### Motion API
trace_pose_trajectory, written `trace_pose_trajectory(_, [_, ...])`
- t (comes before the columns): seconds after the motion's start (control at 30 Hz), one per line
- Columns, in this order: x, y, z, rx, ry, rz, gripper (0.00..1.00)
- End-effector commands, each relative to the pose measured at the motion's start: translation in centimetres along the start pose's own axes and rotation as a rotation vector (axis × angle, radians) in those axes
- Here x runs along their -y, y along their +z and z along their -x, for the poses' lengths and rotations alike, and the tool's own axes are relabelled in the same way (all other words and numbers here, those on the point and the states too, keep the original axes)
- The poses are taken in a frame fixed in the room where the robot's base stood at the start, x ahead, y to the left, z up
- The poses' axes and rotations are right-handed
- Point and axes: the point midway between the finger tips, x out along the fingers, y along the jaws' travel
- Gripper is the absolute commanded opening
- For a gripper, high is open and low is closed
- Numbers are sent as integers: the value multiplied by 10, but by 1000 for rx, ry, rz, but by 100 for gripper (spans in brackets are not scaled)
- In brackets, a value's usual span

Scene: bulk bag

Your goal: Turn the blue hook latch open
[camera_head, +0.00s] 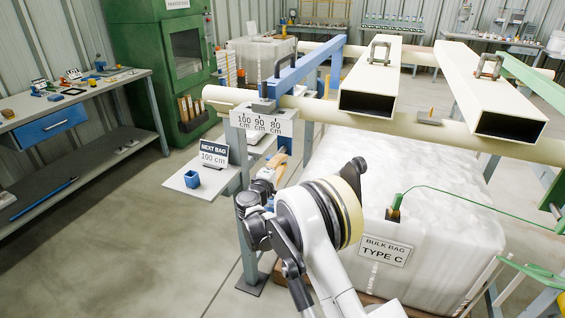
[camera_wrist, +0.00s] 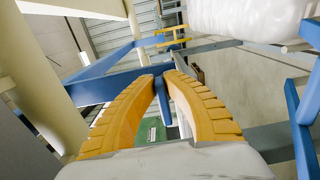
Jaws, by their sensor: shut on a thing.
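In the wrist view, my gripper (camera_wrist: 162,80) has its two ribbed orange fingers closed in around a narrow blue piece (camera_wrist: 163,100), which looks like the blue hook latch. The piece stands between the fingertips, below a blue bar (camera_wrist: 120,82). In the head view, my gripper (camera_head: 280,160) is beside the frame post, just below the 100/90/80 cm scale plate (camera_head: 264,122). My own arm covers part of that area. The latch cannot be made out clearly in the head view, and its angle is hard to tell.
A blue beam (camera_head: 304,66) and cream forklift-style channels (camera_head: 375,80) lie across the cream rail above. The white bulk bag (camera_head: 440,200) fills the right side. A small shelf (camera_head: 203,181) with a blue cup (camera_head: 192,179) is at left. Open floor lies farther left.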

Motion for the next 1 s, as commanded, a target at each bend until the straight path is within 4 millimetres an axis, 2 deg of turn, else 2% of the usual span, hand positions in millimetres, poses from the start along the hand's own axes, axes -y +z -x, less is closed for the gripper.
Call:
trace_pose_trajectory(0.03, [0,0,0,0,0,0,0])
trace_pose_trajectory(0.1, [0,0,0,0,0,0,26])
trace_pose_trajectory(0.13, [0,0,0,0,0,0,34])
trace_pose_trajectory(0.43, [0,0,1,0,0,0,34])
trace_pose_trajectory(0.57, [0,-1,12,-2,0,1,34])
trace_pose_trajectory(1.0, [0,-1,102,-2,0,0,34])
